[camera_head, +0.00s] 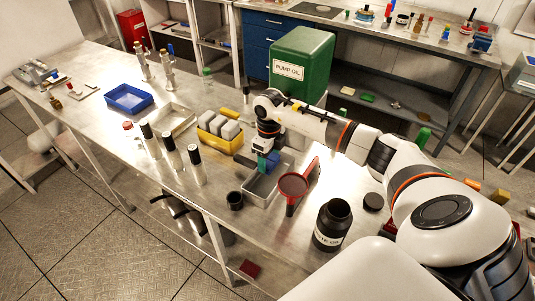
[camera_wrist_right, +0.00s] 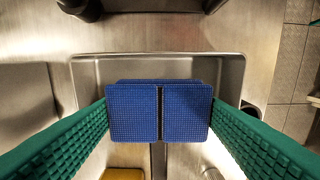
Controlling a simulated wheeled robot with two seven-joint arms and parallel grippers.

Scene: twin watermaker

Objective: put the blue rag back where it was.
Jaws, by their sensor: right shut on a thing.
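My right gripper (camera_head: 266,164) comes in from the right and points down over a grey metal tray (camera_head: 262,197) on the bench. It is shut on the blue rag (camera_head: 273,160), whose small blue part shows beside the fingers. In the right wrist view the rag (camera_wrist_right: 160,112) is a folded, textured blue block between the two green fingers (camera_wrist_right: 160,125). It covers part of the tray (camera_wrist_right: 232,75) below. I cannot tell how far the rag is above the tray floor. My left gripper is not in view.
A black waste oil bottle (camera_head: 332,224) is nearer. A yellow bin (camera_head: 220,138) and green pump oil can (camera_head: 301,61) are behind. Several white-and-black cylinders (camera_head: 172,153) stand left.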

